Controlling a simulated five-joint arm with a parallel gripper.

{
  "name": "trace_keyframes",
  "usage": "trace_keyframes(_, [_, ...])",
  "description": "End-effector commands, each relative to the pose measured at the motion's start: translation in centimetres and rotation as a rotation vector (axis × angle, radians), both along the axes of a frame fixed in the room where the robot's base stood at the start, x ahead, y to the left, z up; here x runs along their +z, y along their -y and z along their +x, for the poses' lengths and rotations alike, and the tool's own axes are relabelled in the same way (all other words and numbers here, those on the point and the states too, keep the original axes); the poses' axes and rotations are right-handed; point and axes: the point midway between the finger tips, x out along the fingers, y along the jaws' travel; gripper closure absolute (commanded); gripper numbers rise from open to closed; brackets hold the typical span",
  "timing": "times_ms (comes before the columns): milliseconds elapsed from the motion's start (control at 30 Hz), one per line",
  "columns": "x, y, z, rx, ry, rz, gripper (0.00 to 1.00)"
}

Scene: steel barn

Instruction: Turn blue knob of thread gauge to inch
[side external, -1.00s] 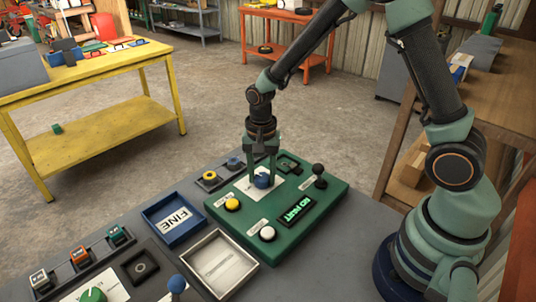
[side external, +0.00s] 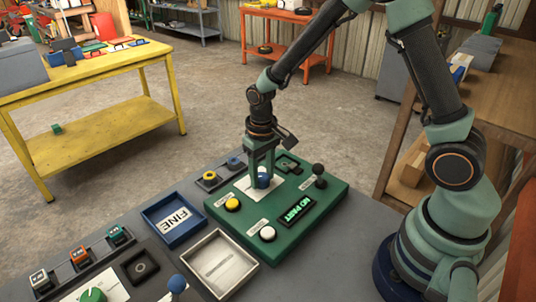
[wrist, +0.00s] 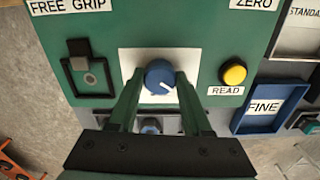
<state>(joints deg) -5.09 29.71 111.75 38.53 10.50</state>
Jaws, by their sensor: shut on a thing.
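The blue knob (side external: 263,180) stands on a white plate (wrist: 128,62) on the green thread gauge (side external: 297,230). In the wrist view the knob (wrist: 160,77) shows a white pointer line aimed toward the lower right. My gripper (side external: 263,184) points down over the gauge with its fingers on either side of the knob, shut on it. In the wrist view the fingers (wrist: 160,88) reach up to the knob from below. Any inch marking on the plate is hidden or too small to read. The gauge's display (side external: 297,209) reads "NO PART" in green.
On the gauge are a yellow button (side external: 232,204), a white button (side external: 267,233) and a black ball-topped lever (side external: 320,172). A blue FINE tray (side external: 152,211) and a pale metal tray (side external: 246,264) lie to the left. A blue ball-topped post (side external: 176,284) stands nearer the camera.

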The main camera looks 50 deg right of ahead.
Motion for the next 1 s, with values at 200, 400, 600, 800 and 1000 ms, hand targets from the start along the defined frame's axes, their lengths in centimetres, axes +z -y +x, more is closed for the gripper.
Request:
trace_keyframes(200, [0.11, 0.02, -0.01, 0.126, -0.001, 0.000, 1.00])
trace_keyframes(400, [0.12, 0.02, -0.01, 0.193, -0.001, 0.000, 1.00])
trace_keyframes(600, [0.13, 0.03, -0.01, 0.217, -0.001, 0.000, 1.00])
trace_keyframes(800, [0.14, 0.03, 0.00, 0.220, -0.001, 0.000, 1.00])
trace_keyframes(1000, [0.14, 0.02, 0.00, 0.220, -0.001, 0.000, 0.40])
